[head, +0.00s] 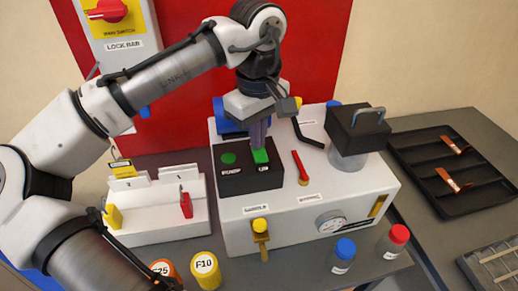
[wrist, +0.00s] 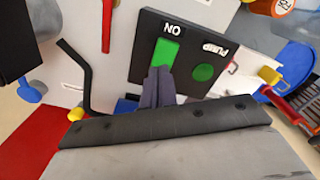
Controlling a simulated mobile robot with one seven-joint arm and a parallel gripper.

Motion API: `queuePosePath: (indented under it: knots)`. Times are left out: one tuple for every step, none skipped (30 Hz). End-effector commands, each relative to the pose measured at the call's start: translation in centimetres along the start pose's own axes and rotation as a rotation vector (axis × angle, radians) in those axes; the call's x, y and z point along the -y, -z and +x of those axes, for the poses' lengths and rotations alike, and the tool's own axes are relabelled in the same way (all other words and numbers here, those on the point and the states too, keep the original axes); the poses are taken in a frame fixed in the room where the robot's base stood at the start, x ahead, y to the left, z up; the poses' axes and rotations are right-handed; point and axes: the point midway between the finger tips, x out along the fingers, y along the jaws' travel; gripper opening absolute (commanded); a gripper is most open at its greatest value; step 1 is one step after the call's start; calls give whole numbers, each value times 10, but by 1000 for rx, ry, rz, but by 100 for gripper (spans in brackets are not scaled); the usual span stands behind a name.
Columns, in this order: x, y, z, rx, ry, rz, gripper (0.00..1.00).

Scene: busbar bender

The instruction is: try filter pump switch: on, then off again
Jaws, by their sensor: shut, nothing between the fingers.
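The filter pump switch is a bright green rocker (head: 261,156) on a black box (head: 238,182) on the white machine. The wrist view shows the rocker (wrist: 165,53) beside a label reading ON upside down. A round green lamp (head: 228,158) sits left of it, above a PUMP label; it also shows in the wrist view (wrist: 204,72). My gripper (head: 259,145) is shut and empty, pointing down at the rocker's far end. In the wrist view its fingertips (wrist: 158,73) overlap the rocker's edge. I cannot tell whether they touch it or which way it is tipped.
A red handle (head: 300,167) and a black bent lever (head: 307,134) stand close right of the box. A black block with a handle (head: 356,130) is farther right. A white rack with tags (head: 160,222) is left. Jars (head: 342,256) stand in front.

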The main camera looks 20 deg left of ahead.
Motion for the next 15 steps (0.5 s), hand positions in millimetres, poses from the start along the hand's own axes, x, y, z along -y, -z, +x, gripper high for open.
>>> queuePosePath:
  knots:
    - [0, 0, 2, 1, 0, 1, 0]
    - [0, 0, 2, 1, 0, 1, 0]
    - [0, 0, 3, 1, 1, 1, 0]
    - [0, 0, 3, 1, 1, 1, 0]
    - [0, 0, 2, 1, 1, 1, 0]
    - [0, 0, 2, 1, 1, 1, 0]
    - [0, 0, 1, 1, 1, 1, 0]
    - [0, 0, 0, 1, 1, 1, 0]
    - [0, 0, -2, 1, 1, 1, 0]
    - [0, 0, -4, 1, 1, 1, 0]
    - [0, 0, -6, 1, 1, 1, 0]
    - [0, 0, -10, 1, 1, 1, 0]
    - [0, 0, -13, 1, 1, 1, 0]
    - [0, 0, -15, 1, 0, 1, 0]
    - [0, 0, -19, 1, 0, 1, 0]
